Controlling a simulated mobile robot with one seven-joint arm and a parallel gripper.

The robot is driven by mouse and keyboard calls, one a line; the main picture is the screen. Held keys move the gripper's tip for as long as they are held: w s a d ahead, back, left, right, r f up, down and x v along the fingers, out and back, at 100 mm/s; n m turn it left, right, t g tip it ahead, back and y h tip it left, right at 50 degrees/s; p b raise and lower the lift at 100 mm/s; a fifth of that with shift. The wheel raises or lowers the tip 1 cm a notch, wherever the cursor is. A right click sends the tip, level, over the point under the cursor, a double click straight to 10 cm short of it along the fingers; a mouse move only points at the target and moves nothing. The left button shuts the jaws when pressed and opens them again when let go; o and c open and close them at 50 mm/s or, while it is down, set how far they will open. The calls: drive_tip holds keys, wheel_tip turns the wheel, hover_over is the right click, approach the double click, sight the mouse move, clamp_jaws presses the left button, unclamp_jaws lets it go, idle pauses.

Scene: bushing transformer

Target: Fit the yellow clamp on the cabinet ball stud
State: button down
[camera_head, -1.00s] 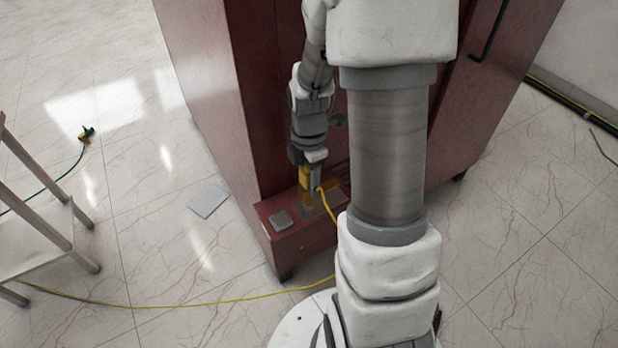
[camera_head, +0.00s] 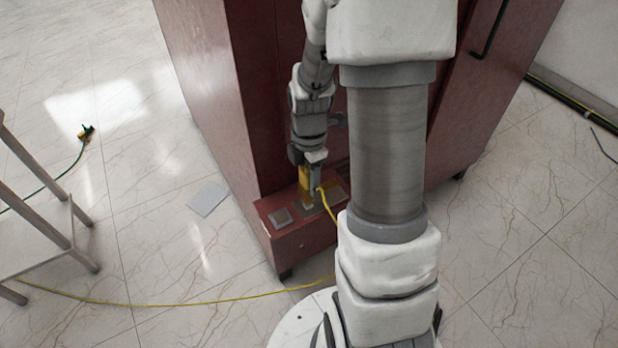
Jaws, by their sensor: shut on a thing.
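The red cabinet (camera_head: 207,95) fills the upper middle of the view, with a low red ledge (camera_head: 300,240) at its base. My gripper (camera_head: 312,186) points down over this ledge and is shut on the yellow clamp (camera_head: 305,180). The yellow cable (camera_head: 328,205) runs from the clamp down behind my arm. The clamp's lower end is close above a grey plate on the ledge; I cannot tell whether it touches. The ball stud cannot be made out; the clamp and gripper cover that spot.
A grey square plate (camera_head: 279,217) lies on the ledge left of the clamp. A wooden stool or ladder (camera_head: 50,225) stands at the left. A green cable with a clamp (camera_head: 86,133) and a grey tile (camera_head: 208,198) lie on the floor. My arm blocks the ledge's right side.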

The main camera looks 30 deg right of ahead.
drive_tip(key=shift+f+b, duration=0.6)
drive_tip(key=shift+f, duration=0.4)
drive_tip(key=shift+f+b, duration=0.8)
drive_tip(key=shift+f, duration=0.35)
idle(1.1)
drive_tip(key=shift+c, duration=1.6)
unclamp_jaws()
wheel_tip(320, 180, up, 18)
drive_tip(key=p, duration=0.6)
drive_tip(key=shift+f+p, duration=0.25)
drive_tip(key=shift+p, duration=0.15)
